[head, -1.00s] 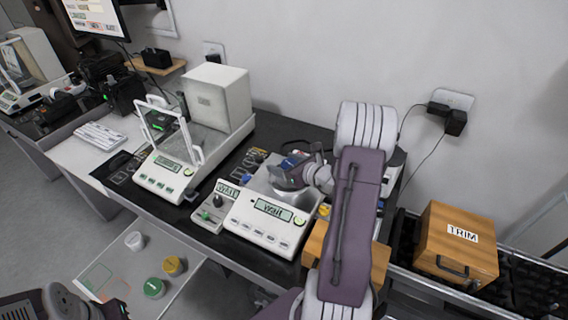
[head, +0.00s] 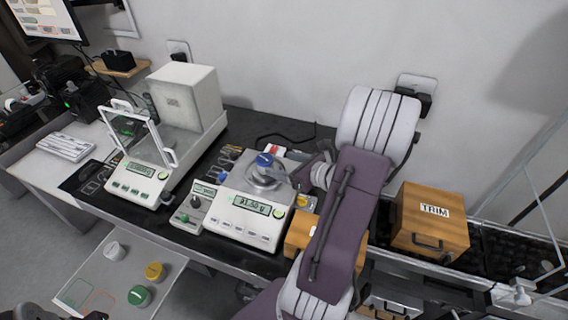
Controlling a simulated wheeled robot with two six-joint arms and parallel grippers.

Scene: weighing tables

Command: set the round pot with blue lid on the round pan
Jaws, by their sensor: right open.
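The round pot with the blue lid (head: 264,160) stands upright on the round pan (head: 262,179) of the middle scale (head: 243,209). The scale's display is lit and shows a number I cannot read surely. My right gripper (head: 300,177) is open, just right of the pot and apart from it as far as I can tell; its fingers are partly hidden by my arm. Only a dark bit of my left arm shows at the lower left edge, and its gripper is not in view.
An analytical balance (head: 136,179) with a glass shield stands to the left. A wooden TRIM box (head: 428,222) is at the right. White, yellow (head: 155,272) and green-lidded (head: 139,296) pots stand on a lower surface in front.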

